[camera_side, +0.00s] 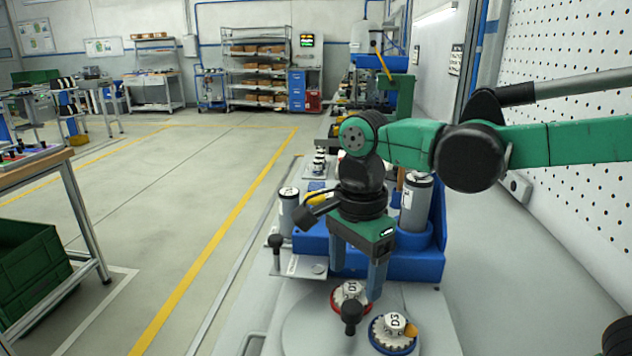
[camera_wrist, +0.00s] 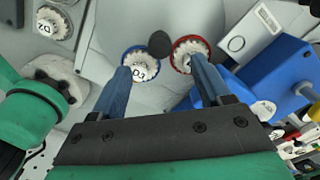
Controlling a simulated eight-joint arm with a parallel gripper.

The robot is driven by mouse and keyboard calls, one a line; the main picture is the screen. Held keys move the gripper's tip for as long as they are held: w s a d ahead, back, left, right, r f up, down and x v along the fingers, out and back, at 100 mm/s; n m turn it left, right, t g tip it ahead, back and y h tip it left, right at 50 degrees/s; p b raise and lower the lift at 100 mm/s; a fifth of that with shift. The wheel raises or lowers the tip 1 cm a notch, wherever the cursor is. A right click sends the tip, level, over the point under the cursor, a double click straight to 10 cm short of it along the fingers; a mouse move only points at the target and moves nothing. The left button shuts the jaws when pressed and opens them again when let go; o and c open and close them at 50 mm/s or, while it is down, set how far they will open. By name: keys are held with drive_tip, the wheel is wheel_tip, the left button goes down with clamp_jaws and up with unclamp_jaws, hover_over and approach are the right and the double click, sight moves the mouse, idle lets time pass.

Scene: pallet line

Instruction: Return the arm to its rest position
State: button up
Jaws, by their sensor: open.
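My gripper (camera_side: 357,272) points down in the side view, with its two blue fingers apart and nothing between them. A white toothed part marked D1 in a red ring (camera_side: 350,294) is just below the fingertips. A similar part marked D3 in a blue ring (camera_side: 393,333) is nearer the camera. In the wrist view, my fingers (camera_wrist: 160,66) reach toward the blue-ringed part (camera_wrist: 141,66) on the left and the red-ringed part (camera_wrist: 190,54) on the right. Whether the fingertips touch either part cannot be told. The arm's rest position is not marked in view.
A blue fixture (camera_side: 401,266) with grey cylinders (camera_side: 416,205) stands close behind my gripper. A black knob (camera_side: 351,313) rises beside the ringed parts. Another white part (camera_wrist: 52,22) lies at upper left in the wrist view. A perforated wall (camera_side: 565,75) is on the right.

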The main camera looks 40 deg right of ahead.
drive_tip(key=shift+s+d+n+t, duration=0.1)
drive_tip(key=shift+d+n+t, duration=0.25)
drive_tip(key=shift+n, duration=0.35)
drive_tip(key=d+n+t, duration=0.1)
drive_tip(key=n, duration=0.3)
drive_tip(key=d+n+t, duration=0.2)
drive_tip(key=n, duration=0.2)
drive_tip(key=s+d+f+n+t, duration=0.1)
drive_tip(key=d+n+t, duration=0.1)
drive_tip(key=n, duration=0.2)
drive_tip(key=shift+n, duration=0.4)
drive_tip(key=n, duration=0.2)
drive_tip(key=d+n+t, duration=0.1)
drive_tip(key=n, duration=0.1)
drive_tip(key=shift+d+f+t, duration=0.2)
drive_tip(key=shift+t, duration=0.05)
